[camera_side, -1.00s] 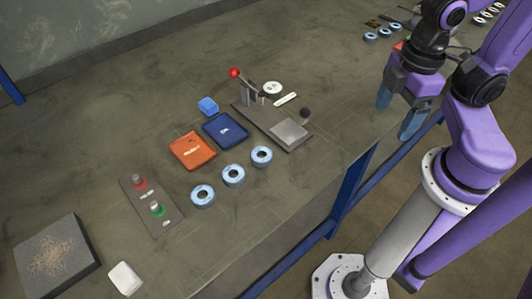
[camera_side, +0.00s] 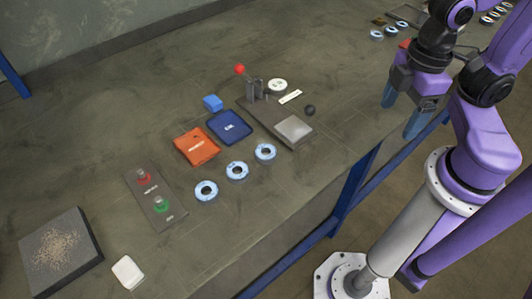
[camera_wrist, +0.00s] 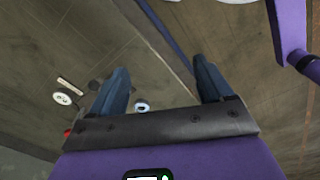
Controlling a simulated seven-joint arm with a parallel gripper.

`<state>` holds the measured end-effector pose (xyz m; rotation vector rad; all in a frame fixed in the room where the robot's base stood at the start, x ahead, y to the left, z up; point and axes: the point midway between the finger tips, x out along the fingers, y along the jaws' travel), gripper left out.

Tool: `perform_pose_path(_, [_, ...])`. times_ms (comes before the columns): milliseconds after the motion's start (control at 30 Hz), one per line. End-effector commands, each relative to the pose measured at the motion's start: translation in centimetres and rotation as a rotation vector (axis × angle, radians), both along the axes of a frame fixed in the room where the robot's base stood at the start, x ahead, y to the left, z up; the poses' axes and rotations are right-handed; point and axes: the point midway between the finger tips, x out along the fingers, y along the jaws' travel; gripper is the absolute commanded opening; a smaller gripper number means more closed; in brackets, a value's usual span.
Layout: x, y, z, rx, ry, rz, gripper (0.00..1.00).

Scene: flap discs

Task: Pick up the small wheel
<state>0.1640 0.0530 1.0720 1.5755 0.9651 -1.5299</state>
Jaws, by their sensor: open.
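Three blue-white ring wheels lie flat in a slanting row on the table: a near one (camera_side: 206,190), a middle one (camera_side: 237,170) and a far one (camera_side: 265,151). They look alike in size. A white disc (camera_side: 277,87) lies beyond the lever fixture and looks similar in size; I cannot tell which is the small wheel. My gripper (camera_side: 402,115) is open and empty, above the table's front edge, well right of the wheels. In the wrist view, one blue-white wheel (camera_wrist: 142,106) shows between the fingers, partly hidden by the gripper body, and the white disc (camera_wrist: 62,98) is at left.
A lever fixture (camera_side: 290,130) with red and black knobs stands behind the row.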

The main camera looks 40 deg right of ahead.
Motion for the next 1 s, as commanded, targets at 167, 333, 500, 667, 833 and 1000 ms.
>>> perform_pose_path(167, [0.0,0.0,0.0,0.0,0.0,0.0,0.89])
perform_pose_path(333, [0.1,0.0,0.0,0.0,0.0,0.0,0.89])
perform_pose_path(500, [1.5,1.2,0.2,-0.003,0.0,0.023,0.89])
perform_pose_path(667, [4.7,3.8,0.7,-0.009,0.0,0.078,0.89])
perform_pose_path(833, [8.5,6.9,1.0,-0.014,0.0,0.147,0.89])
perform_pose_path(1000, [12.1,9.8,1.1,-0.021,0.002,0.215,0.89])
